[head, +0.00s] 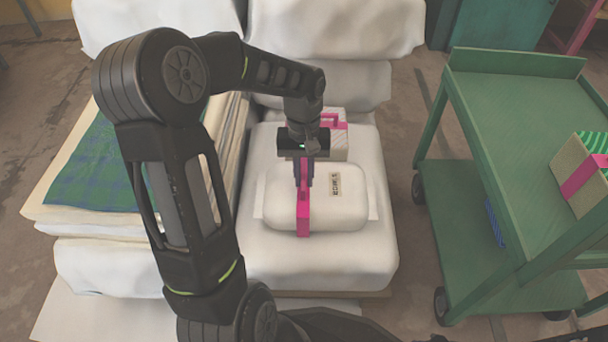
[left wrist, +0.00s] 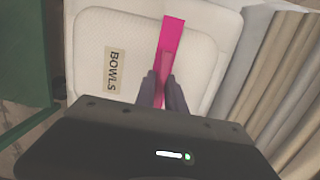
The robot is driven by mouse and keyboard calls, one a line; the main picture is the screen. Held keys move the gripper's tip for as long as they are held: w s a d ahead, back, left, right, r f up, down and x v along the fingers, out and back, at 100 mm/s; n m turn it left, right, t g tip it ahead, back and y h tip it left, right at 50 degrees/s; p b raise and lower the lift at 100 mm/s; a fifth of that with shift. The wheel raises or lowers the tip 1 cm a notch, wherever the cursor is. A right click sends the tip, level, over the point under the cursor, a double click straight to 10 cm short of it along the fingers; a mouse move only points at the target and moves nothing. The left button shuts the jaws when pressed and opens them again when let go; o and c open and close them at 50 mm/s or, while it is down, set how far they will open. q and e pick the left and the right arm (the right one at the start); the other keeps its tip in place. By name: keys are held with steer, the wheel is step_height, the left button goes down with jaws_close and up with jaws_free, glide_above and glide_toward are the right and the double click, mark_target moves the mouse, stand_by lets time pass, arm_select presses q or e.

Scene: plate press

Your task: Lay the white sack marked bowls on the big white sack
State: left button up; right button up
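The white sack marked bowls (head: 345,210) lies flat on top of the big white sack (head: 320,262), label up, with a pink strap and handle around its middle. It fills much of the left wrist view (left wrist: 130,45), where the label reads BOWLS. My left gripper (head: 304,184) points down over the sack. Its two fingers (left wrist: 162,92) are close together on either side of the pink handle and look closed on it. I see no clear gap under the small sack. My right gripper is in neither view.
A pale flat sheet (head: 373,207) shows beneath the small sack. Another pink-strapped pale package (head: 337,141) sits just behind. A stack with green plaid cloth (head: 95,170) stands left. A green cart (head: 530,150) stands right, carrying a strapped package (head: 583,178).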

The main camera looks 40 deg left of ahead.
arm_select(q)
steer(key=o, duration=0.3)
steer(key=shift+o, duration=0.2)
steer(key=shift+r, duration=0.15)
step_height(320, 180, up, 12)
steer(key=w+p, duration=0.1)
steer(key=p, duration=0.5)
steer(key=shift+a, duration=0.45)
